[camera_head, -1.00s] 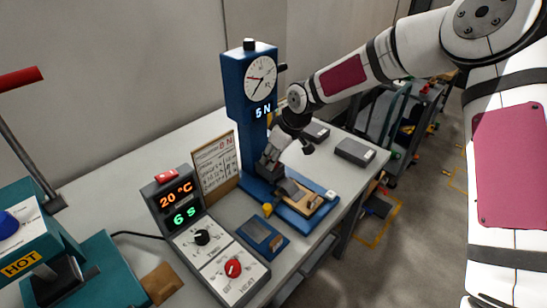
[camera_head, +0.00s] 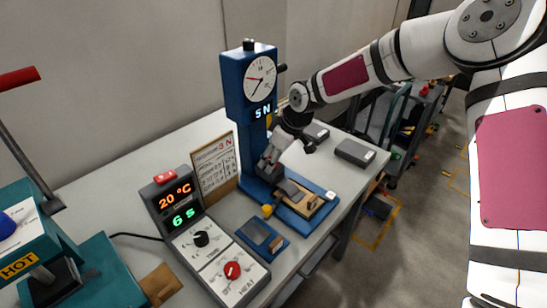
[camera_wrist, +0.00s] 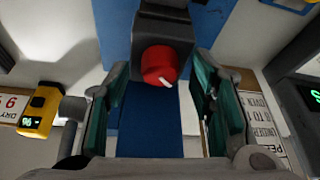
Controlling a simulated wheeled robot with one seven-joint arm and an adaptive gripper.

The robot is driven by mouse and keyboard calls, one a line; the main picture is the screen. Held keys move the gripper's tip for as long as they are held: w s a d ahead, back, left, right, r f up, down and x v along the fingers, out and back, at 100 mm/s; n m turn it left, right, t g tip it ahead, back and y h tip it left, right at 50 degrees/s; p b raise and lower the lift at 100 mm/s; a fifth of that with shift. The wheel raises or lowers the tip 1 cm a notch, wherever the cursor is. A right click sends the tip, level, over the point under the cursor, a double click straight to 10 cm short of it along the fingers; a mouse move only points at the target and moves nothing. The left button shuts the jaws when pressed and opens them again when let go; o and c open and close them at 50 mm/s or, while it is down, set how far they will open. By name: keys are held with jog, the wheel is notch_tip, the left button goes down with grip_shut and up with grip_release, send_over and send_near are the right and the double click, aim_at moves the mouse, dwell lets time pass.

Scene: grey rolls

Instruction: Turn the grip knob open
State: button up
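The red grip knob (camera_wrist: 160,65) has a white mark and sits on a dark block (camera_wrist: 163,28) in the wrist view. It lies between and slightly beyond the teal-padded fingers of my gripper (camera_wrist: 165,75). Gaps show on both sides, so my gripper is open and holds nothing. In the head view my gripper (camera_head: 272,160) is at the lower column of the blue test stand (camera_head: 258,145), which carries a dial gauge (camera_head: 261,78) and a "5 N" readout. The knob is hidden there.
A control box (camera_head: 222,255) with black and red knobs stands in front, showing 20 °C and 6 s. A card (camera_head: 213,167) stands behind it. A blue tray (camera_head: 262,240) and a grey box (camera_head: 355,152) lie nearby. A teal machine (camera_head: 75,275) is at left.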

jog(key=v, duration=1.2)
jog(key=shift+d, duration=0.1)
jog(key=s+d+r+m+h, duration=0.2)
jog(key=s+d+r, duration=0.25)
jog(key=s, duration=0.25)
jog(key=s+d+r+m+t+h, duration=0.1)
jog(key=s+d+r+m, duration=0.2)
jog(key=s+d, duration=0.35)
jog(key=s+d+r+m+h, duration=0.2)
jog(key=s+d+r, duration=0.25)
jog(key=s, duration=0.25)
jog(key=s+d+m, duration=0.2)
jog(key=s, duration=0.5)
jog(key=s+d+m+t+y, duration=0.1)
jog(key=s+d+m, duration=0.1)
jog(key=s, duration=0.6)
jog(key=shift+s+d+m+p, duration=0.35)
jog(key=shift+m+p, duration=0.05)
jog(key=shift+m, duration=0.3)
